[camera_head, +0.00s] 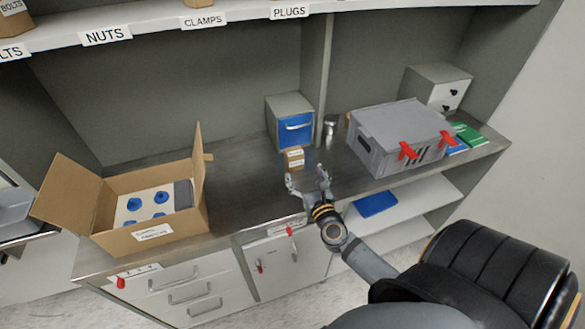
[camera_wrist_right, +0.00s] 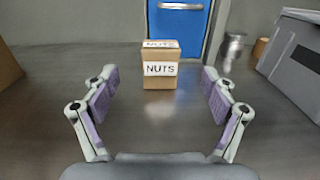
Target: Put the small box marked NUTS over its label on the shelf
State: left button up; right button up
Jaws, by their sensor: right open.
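The small cardboard box marked NUTS (camera_wrist_right: 160,72) stands upright on the metal counter, in front of the blue-fronted drawer unit. In the head view the box (camera_head: 294,159) is small, just beyond my right gripper. My right gripper (camera_head: 307,180) is open and empty, low over the counter. In the right wrist view its fingers (camera_wrist_right: 160,92) are spread wide, with the box ahead between their tips and apart from them. The NUTS label (camera_head: 106,35) is on the front edge of the upper shelf, at the upper left. My left gripper is not in view.
An open cardboard carton (camera_head: 150,236) stands left on the counter. A grey case with red latches (camera_head: 400,135) stands right. The blue-fronted drawer unit (camera_head: 290,122) and a metal cylinder (camera_head: 330,130) are behind the box. Shelf boxes stand above the BOLTS and CLAMPS labels.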

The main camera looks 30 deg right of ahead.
aim_at(296, 158)
jog(key=x, duration=0.4)
jog(key=shift+w+d+p, duration=0.3)
jog(key=shift+p, duration=0.1)
jog(key=shift+w, duration=0.55)
jog(key=x, duration=0.4)
jog(key=shift+f, duration=0.25)
jog(key=shift+w+d+f, duration=0.1)
jog(key=shift+w, duration=0.4)
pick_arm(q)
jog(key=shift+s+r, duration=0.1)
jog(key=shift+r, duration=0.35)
pick_arm(e)
jog(key=shift+s, duration=0.15)
jog(key=shift+c, duration=0.3)
